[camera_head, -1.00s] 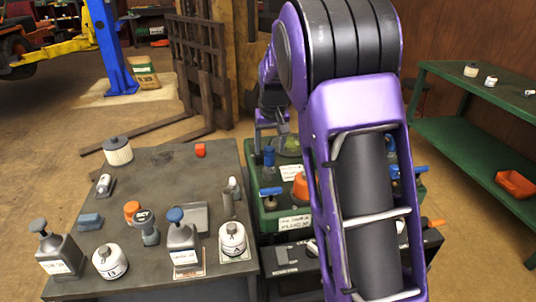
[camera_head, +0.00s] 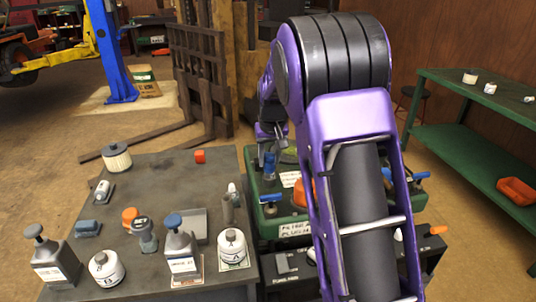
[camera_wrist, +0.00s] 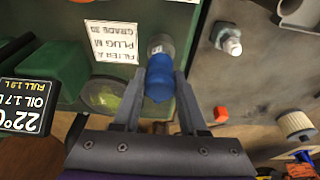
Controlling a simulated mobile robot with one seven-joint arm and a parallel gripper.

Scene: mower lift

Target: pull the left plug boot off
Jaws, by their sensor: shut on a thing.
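The left plug boot (camera_wrist: 159,80) is blue and sits between my two grey fingertips in the wrist view. My gripper (camera_wrist: 161,71) is shut on it, one finger on each side. A pale grey cylinder (camera_wrist: 160,45) shows just beyond the boot, in line with it; I cannot tell whether the two are seated together. In the head view the blue boot (camera_head: 270,160) stands at the back left of the green machine body (camera_head: 268,222), below my gripper (camera_head: 269,146). The fingertips are small there, and my arm hides much of the machine.
Blue T-handles (camera_head: 270,198) and an orange part (camera_head: 304,191) stand close by on the machine. The grey bench (camera_head: 180,176) to the left holds bottles, jars and a filter (camera_head: 116,157). A green shelf (camera_head: 470,155) stands at the right.

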